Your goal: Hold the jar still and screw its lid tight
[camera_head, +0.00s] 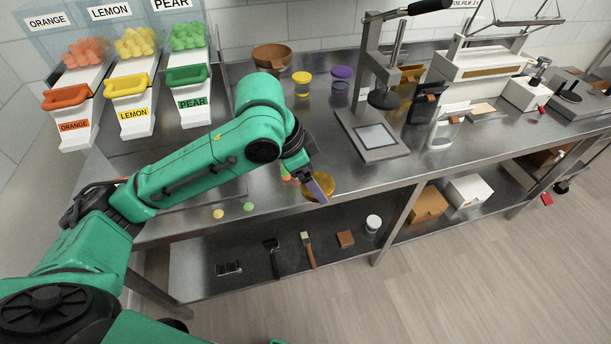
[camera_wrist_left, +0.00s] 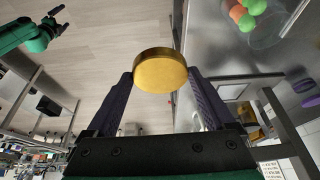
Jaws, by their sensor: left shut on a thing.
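The gold lid (camera_head: 321,187) is between the purple fingers of my left gripper (camera_head: 314,186), at the front edge of the steel table. In the left wrist view the lid (camera_wrist_left: 160,72) is gripped between both fingers. The clear jar (camera_wrist_left: 276,38), with orange and green gummies inside, stands on the table apart from the lid. In the head view my left wrist mostly hides the jar; some gummies (camera_head: 287,178) show beside it. My right gripper (camera_wrist_left: 58,18) shows small at the upper left of the left wrist view, away from the jar; its opening is unclear.
A yellow gummy (camera_head: 218,214) and a green gummy (camera_head: 249,207) lie near the table's front edge. A lower shelf (camera_head: 200,262) holds tools.

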